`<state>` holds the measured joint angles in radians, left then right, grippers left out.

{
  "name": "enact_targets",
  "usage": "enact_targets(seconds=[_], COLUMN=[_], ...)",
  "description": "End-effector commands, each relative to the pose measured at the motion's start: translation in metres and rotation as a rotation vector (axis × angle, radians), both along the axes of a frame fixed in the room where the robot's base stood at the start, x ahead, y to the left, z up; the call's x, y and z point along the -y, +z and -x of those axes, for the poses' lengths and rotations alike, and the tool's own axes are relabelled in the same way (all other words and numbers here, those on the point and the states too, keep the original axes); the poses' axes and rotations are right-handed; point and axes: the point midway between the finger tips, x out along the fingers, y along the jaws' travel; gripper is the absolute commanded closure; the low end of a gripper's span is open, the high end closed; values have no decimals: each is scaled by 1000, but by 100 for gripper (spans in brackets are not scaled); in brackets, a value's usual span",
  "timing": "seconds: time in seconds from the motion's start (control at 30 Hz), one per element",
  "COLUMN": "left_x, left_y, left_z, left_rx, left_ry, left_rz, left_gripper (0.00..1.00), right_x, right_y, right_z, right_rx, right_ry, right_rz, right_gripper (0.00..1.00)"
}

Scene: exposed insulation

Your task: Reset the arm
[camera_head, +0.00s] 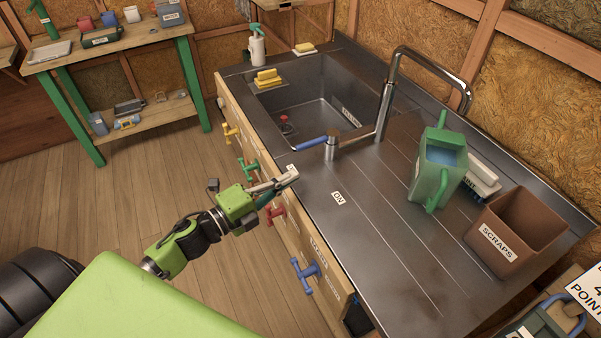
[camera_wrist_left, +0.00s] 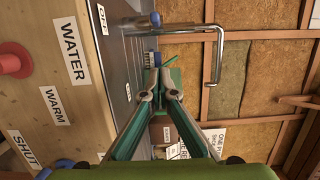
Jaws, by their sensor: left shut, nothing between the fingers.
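My left arm reaches in from the lower left in the head view. Its left gripper (camera_head: 291,173) is shut and empty, just at the front edge of the steel counter (camera_head: 370,240), above the drawer fronts. In the left wrist view the two fingers of the left gripper (camera_wrist_left: 156,88) run forward and converge. The tall faucet (camera_head: 386,97) with its blue lever (camera_head: 311,143) stands beyond the gripper at the sink (camera_head: 322,108). The faucet spout also shows in the left wrist view (camera_wrist_left: 220,55). My right gripper is in neither view.
A red valve handle (camera_head: 274,213), a green one (camera_head: 248,169) and a blue one (camera_head: 304,272) stick out from the cabinet front near my arm. A green watering can (camera_head: 440,165) and a brown scraps bin (camera_head: 514,228) stand on the counter. The wooden floor (camera_head: 165,200) at left is clear.

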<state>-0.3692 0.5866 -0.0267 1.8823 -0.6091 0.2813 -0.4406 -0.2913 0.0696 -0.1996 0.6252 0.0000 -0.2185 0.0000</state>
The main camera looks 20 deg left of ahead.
Motion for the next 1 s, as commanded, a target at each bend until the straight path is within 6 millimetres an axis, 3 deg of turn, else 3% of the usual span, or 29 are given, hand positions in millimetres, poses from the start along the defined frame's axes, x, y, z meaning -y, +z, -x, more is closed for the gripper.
enact_targets(seconds=[0.3,0.5,0.67,0.87,1.0], left_x=[-9,-11,-23,-45,-47], left_y=[0,0,-5,-36,-69], left_z=[19,18,12,25,55], left_rx=[0,-12,-103,-337,-539], left_ry=[0,26,186,495,694], left_rz=[-1,21,157,436,622], left_gripper=[100,100,100,100,100], right_x=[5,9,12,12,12], right_y=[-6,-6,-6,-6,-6], right_z=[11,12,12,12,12], right_rx=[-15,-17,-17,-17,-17], right_ry=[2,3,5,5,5], right_rz=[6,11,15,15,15], right_gripper=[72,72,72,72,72])
